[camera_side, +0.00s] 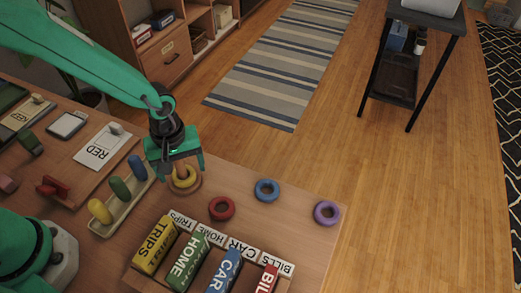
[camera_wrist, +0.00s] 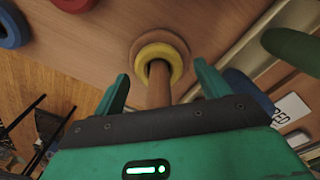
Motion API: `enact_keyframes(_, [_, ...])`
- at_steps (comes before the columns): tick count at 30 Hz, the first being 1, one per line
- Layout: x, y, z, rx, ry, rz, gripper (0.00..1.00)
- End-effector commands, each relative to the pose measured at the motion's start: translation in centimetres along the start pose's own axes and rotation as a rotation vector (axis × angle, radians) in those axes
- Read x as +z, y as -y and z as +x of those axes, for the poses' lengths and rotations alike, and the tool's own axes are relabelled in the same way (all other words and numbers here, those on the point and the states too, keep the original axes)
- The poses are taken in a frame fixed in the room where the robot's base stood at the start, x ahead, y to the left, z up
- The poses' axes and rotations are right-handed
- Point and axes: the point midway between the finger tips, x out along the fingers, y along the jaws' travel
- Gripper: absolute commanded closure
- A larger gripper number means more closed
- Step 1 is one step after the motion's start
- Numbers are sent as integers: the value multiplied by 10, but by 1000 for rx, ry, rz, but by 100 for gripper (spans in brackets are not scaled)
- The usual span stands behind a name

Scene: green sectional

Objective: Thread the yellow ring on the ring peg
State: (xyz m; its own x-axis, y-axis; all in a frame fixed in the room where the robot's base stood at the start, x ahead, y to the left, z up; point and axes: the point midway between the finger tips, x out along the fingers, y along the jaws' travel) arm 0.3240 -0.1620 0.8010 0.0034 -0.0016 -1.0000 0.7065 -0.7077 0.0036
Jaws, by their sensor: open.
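The yellow ring (camera_side: 186,182) lies low around the wooden ring peg, at the table's far edge in the side view. In the wrist view the ring (camera_wrist: 156,52) encircles the peg (camera_wrist: 159,92) near its round wooden base (camera_wrist: 139,44). The peg's shaft rises from the ring toward the camera. My gripper (camera_side: 177,168) is above the ring, partly covering the peg in the side view. In the wrist view its open fingers (camera_wrist: 160,78) stand on either side of the shaft, with nothing held between them.
Red (camera_side: 222,208), blue (camera_side: 267,190) and purple (camera_side: 327,212) rings lie to the right. A tray with upright coloured pieces (camera_side: 120,190) stands on the left. A rack of labelled blocks (camera_side: 188,250) is in front. The table is bare between the loose rings.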

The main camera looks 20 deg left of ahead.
Motion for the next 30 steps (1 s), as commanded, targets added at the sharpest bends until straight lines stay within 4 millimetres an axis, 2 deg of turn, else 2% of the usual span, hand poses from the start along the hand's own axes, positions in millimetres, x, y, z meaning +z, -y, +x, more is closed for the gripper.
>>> enact_keyframes(1, [0, 1, 5, -3, 1, -1, 25])
enact_keyframes(8, [0, 0, -3, -2, 1, -1, 25])
enact_keyframes(24, [0, -1, -64, 3, -1, 0, 25])
enact_keyframes(30, [0, 0, -77, 2, -1, 0, 25])
